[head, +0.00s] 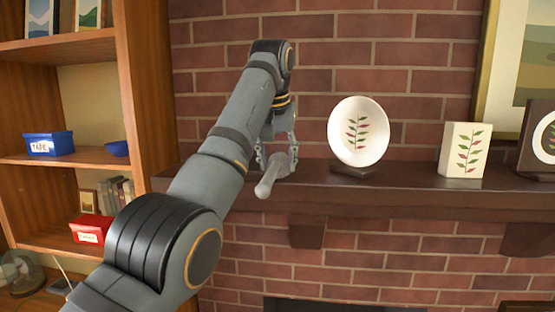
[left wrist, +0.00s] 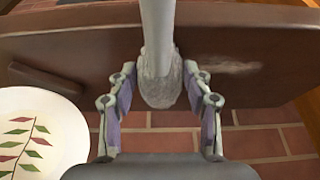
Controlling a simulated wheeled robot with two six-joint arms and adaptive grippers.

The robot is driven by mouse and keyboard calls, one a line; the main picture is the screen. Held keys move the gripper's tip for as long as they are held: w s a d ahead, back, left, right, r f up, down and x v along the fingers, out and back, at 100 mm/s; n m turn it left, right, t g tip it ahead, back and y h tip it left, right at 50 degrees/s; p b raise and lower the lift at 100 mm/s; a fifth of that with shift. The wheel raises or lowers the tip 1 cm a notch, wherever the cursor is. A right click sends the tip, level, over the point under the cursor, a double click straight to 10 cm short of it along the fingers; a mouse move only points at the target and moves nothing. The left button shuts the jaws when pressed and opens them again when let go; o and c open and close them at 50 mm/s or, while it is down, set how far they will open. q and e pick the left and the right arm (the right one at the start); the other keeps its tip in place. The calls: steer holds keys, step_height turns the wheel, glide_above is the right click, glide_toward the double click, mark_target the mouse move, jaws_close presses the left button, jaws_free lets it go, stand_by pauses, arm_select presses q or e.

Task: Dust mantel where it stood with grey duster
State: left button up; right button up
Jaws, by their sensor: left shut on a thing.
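My left gripper (head: 277,152) is shut on the grey duster (head: 270,178) above the left end of the dark brown mantel (head: 400,190). In the left wrist view, the fingers (left wrist: 160,105) close around the duster's fluffy grey end (left wrist: 160,88), and its pale handle (left wrist: 158,25) runs toward the top edge. A pale dusty patch (left wrist: 228,68) lies on the mantel just right of the duster in that view. I cannot tell whether the duster touches the mantel. My right gripper is not in view.
A white plate (head: 344,140) with a leaf pattern stands on a dark stand (head: 352,171) right of the gripper. A leaf-patterned block (head: 463,150) and a dark framed piece (head: 540,135) stand farther right. A wooden bookshelf (head: 150,90) is at the left.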

arm_select(q)
steer(key=a+b, duration=0.1)
steer(key=a, duration=0.1)
steer(key=shift+a+f, duration=0.15)
steer(key=shift+a, duration=0.6)
steer(key=shift+a+b, duration=0.3)
steer(key=shift+a, duration=0.15)
steer(key=shift+w+a, duration=0.15)
steer(key=shift+a, duration=0.8)
steer(key=shift+a+r, duration=0.2)
steer(key=shift+a, duration=0.3)
steer(key=shift+a+b, duration=0.1)
steer(key=shift+b, duration=0.2)
steer(key=shift+a+f+b, duration=0.1)
steer(key=shift+a+b, duration=0.2)
steer(key=shift+a, duration=1.25)
